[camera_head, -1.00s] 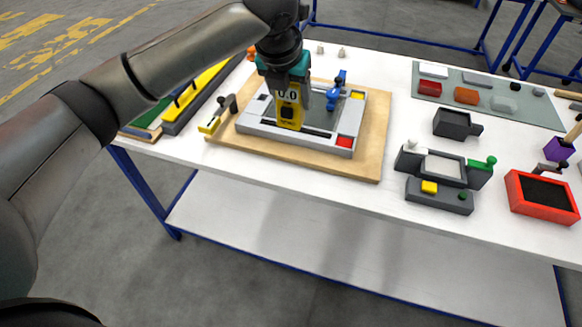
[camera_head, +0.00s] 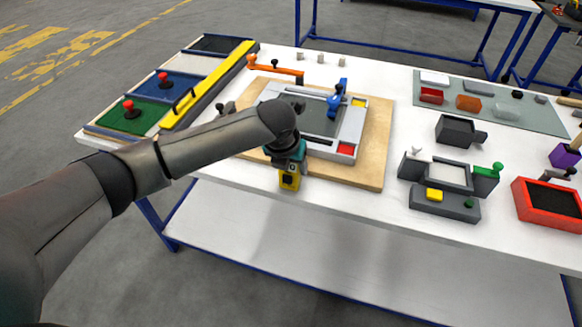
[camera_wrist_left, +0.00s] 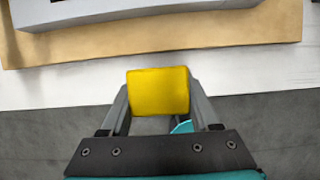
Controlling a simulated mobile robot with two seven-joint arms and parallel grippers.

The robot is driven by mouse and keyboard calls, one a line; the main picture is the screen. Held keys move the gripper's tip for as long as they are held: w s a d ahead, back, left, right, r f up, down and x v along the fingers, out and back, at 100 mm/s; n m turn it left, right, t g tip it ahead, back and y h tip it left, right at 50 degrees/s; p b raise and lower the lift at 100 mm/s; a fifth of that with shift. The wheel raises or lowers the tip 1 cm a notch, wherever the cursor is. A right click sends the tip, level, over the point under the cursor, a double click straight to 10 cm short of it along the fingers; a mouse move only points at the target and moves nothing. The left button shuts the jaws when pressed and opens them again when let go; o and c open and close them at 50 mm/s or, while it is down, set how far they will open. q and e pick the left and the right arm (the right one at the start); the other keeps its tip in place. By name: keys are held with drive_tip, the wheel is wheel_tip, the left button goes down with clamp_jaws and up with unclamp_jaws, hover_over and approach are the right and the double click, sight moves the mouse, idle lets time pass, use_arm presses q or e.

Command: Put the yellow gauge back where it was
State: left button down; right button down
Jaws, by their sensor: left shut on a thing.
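The yellow gauge (camera_head: 289,181) with a dark face is between the fingers of my left gripper (camera_head: 289,169), near the front edge of the white table. In the left wrist view the yellow gauge (camera_wrist_left: 158,91) sits between both fingers of my left gripper (camera_wrist_left: 159,100), which is shut on it. There, the grey floor lies below it and the table edge just beyond it. My left arm hides part of the table's left front. My right gripper is not in view.
A grey fixture (camera_head: 349,134) with a blue clamp (camera_head: 336,98) stands on a wooden board (camera_head: 374,148). A long yellow bar (camera_head: 212,82) lies at left beside green and blue panels. At right are a dark grey fixture (camera_head: 445,198) and a red tray (camera_head: 546,205).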

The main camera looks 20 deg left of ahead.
use_arm(q)
drive_tip(key=shift+f, duration=0.15)
drive_tip(key=shift+c, duration=0.6)
unclamp_jaws()
drive_tip(key=shift+f, duration=0.1)
drive_tip(key=shift+r, duration=0.35)
drive_tip(key=p+v, duration=0.2)
drive_tip(key=v, duration=0.9)
drive_tip(key=shift+s+r+p, duration=0.25)
drive_tip(key=shift+p, duration=0.1)
